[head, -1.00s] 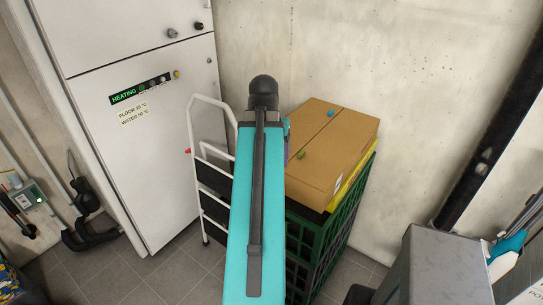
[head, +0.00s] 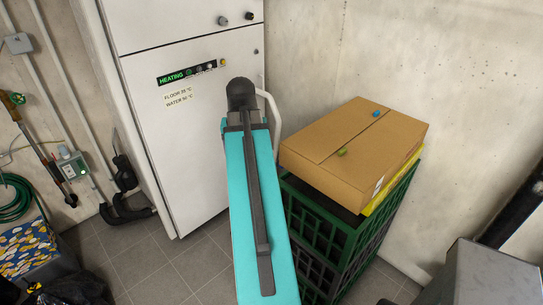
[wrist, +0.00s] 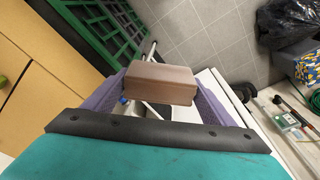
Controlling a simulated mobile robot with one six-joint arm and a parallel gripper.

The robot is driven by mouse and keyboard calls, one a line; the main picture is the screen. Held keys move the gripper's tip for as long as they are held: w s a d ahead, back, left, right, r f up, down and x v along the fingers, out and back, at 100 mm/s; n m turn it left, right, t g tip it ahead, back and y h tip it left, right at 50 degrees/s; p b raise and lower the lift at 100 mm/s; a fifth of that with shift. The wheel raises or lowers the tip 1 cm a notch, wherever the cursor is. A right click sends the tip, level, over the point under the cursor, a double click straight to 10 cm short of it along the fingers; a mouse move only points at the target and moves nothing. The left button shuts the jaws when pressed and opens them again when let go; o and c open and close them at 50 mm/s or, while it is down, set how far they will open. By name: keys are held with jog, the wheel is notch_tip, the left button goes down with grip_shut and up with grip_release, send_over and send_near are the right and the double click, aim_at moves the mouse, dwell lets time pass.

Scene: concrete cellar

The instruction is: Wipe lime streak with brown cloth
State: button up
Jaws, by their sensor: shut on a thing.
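The brown cloth (wrist: 163,80) shows in the wrist view as a thick, block-like brown piece. My gripper (wrist: 160,90) is shut on it, with a purple finger on each side. The cloth is held above the floor, in front of a white ladder-like frame and the white cabinet side. In the head view my turquoise arm hides the gripper and the cloth. I cannot make out a lime streak in either view.
A cardboard box (head: 350,150) with small green and blue bits on top sits on a green crate (head: 320,225) at right. A white heating cabinet (head: 185,130) stands behind my arm. A grey box (head: 485,275) is at lower right. Grey floor is open at left.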

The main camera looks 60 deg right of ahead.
jog(key=w+a+f+n+b, duration=0.3)
jog(key=w+a+f, duration=0.1)
jog(key=w+a, duration=0.65)
jog(key=w+a+f+n+b, duration=0.2)
jog(key=w+a+n, duration=0.1)
jog(key=a, duration=0.8)
jog(key=w+a+f+n+y+b, duration=0.1)
jog(key=w+a+f+n+b, duration=0.1)
jog(key=w+a, duration=0.4)
jog(key=w+a+f+n+b, duration=0.2)
jog(key=w+a+f+n, duration=0.1)
jog(key=a, duration=1.2)
jog(key=shift+w+a+f+n+t+y, duration=0.35)
jog(key=shift+w+f, duration=0.3)
jog(key=shift+w, duration=0.35)
jog(key=shift+s, duration=0.15)
